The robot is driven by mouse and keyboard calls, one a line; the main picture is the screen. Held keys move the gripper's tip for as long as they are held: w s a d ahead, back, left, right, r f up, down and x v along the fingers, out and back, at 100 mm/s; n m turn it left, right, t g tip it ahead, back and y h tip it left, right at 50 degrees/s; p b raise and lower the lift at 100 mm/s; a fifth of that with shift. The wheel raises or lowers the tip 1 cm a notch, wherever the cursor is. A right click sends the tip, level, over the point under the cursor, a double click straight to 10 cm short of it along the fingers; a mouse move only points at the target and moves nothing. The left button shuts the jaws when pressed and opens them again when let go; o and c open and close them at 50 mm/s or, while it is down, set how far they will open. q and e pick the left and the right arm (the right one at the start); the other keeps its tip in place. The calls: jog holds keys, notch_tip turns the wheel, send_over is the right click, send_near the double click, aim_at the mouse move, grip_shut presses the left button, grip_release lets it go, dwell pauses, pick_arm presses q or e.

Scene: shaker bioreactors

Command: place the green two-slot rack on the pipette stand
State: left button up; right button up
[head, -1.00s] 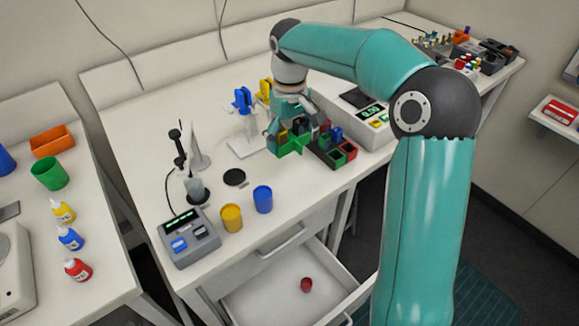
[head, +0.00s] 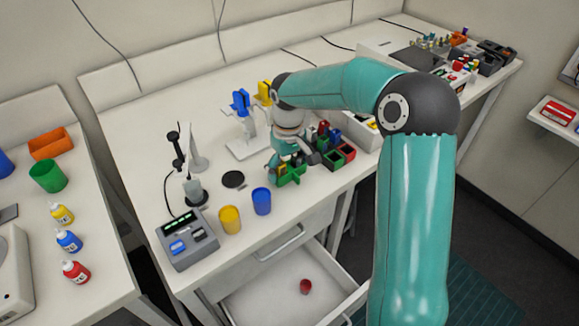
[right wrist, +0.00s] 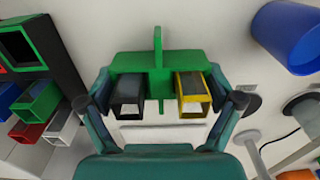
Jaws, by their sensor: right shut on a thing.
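My right gripper (head: 289,167) is shut on the green two-slot rack (head: 291,179) near the table's front edge. The right wrist view shows the green rack (right wrist: 157,62) between the two fingers, with a dark-framed slot piece on the left and a yellow-framed one on the right. The pipette stand (head: 246,148) has a white base and carries a blue holder (head: 240,101) and a yellow holder (head: 264,93) at its top. The rack is in front of the stand and to its right, apart from it. My arm hides part of the stand's right side. My left gripper is not in view.
A dark block with coloured slots (head: 336,157) stands just right of the rack. A blue cup (head: 261,201) and a yellow cup (head: 230,219) are to the left. A black disc (head: 233,179) lies nearby. An open drawer (head: 270,299) juts out below.

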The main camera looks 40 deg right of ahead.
aim_at(288, 167)
jog(key=shift+f, duration=0.15)
jog(key=o, duration=0.8)
jog(key=shift+o, duration=0.2)
notch_tip(288, 167, up, 12)
jog(key=shift+r, duration=0.2)
